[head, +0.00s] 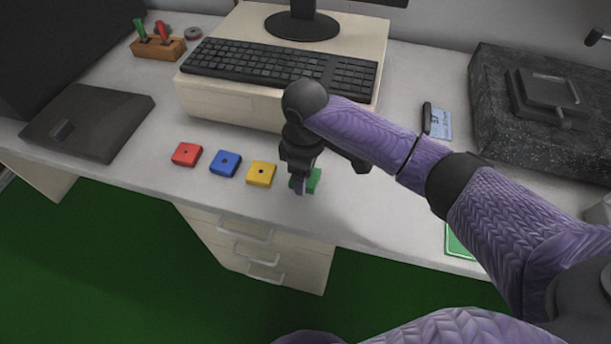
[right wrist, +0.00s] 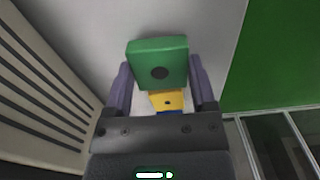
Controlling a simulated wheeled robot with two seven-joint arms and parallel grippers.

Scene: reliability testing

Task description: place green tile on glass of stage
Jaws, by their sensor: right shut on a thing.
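The green tile (head: 314,181) is a small square block with a dark round mark on its face, seen close up in the right wrist view (right wrist: 175,55). My right gripper (head: 302,184) points down over the desk and is shut on this tile, with one finger on each side. The fingers partly hide the tile in the head view, and I cannot tell whether it touches the desk. A dark square plate (head: 546,92), perhaps the stage, sits on a speckled black block (head: 490,110) at the right. I cannot make out its glass. My left gripper is not in view.
Yellow (head: 262,174), blue (head: 225,164) and red (head: 186,154) tiles lie in a row left of my gripper. Behind stands a cream riser (head: 225,103) with a keyboard (head: 275,63). The desk's front edge is close.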

